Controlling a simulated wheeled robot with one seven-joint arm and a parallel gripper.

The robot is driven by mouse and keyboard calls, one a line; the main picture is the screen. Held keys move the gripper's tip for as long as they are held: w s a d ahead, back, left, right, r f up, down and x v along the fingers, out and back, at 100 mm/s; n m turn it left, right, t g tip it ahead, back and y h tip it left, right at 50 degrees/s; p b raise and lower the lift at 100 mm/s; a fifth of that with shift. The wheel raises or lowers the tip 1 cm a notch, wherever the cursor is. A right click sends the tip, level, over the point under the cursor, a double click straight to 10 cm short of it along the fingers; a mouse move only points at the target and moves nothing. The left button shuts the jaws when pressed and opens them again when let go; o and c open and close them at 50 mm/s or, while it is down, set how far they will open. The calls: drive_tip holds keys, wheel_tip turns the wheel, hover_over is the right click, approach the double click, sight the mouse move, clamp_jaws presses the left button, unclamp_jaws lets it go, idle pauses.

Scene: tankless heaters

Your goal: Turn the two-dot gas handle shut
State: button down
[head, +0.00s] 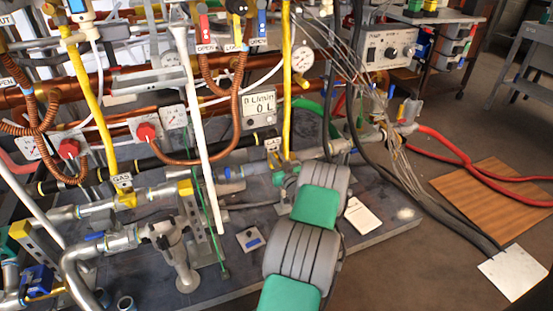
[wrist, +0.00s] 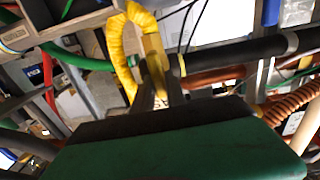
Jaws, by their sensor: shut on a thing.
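My gripper (wrist: 160,92) is shut on a yellow handle (wrist: 154,58) in the wrist view; its dark fingers stand on either side of the bar. A ribbed yellow hose (wrist: 122,50) curves beside it. In the head view my gripper's fingers are mostly hidden behind my grey and green arm, near a small tag (head: 273,144) at the foot of a yellow pipe (head: 286,85). The tag's dots are too small to read. Another yellow gas handle (head: 126,199), under a GAS label (head: 122,181), is farther left and apart from my gripper.
Copper and black pipes run across behind the handle. A white pole (head: 201,120), a flow meter (head: 260,108) and loose cables (head: 375,110) stand close by. Red hoses (head: 465,165) lie at right.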

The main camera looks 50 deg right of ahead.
drive_tip(key=shift+f+m, duration=0.1)
drive_tip(key=shift+m, duration=0.2)
drive_tip(key=m, duration=0.1)
drive_tip(key=m+b, duration=0.1)
drive_tip(key=m, duration=0.2)
drive_tip(key=shift+s+d+f+b, duration=0.15)
drive_tip(key=shift+s+d+b, duration=0.1)
drive_tip(key=shift+b, duration=0.15)
drive_tip(key=shift+s+d+f+m+b, duration=0.1)
drive_tip(key=shift+d+f+m+b, duration=0.1)
drive_tip(key=shift+m, duration=1.95)
drive_tip(key=shift+d+f+m+b, duration=0.1)
drive_tip(key=shift+f+m, duration=0.1)
drive_tip(key=shift+m, duration=1.9)
drive_tip(key=shift+s+d+f+m+b, duration=0.1)
drive_tip(key=shift+f+m+b, duration=0.1)
drive_tip(key=shift+m, duration=1.95)
drive_tip(key=c, duration=1.4)
unclamp_jaws()
drive_tip(key=shift+c, duration=0.2)
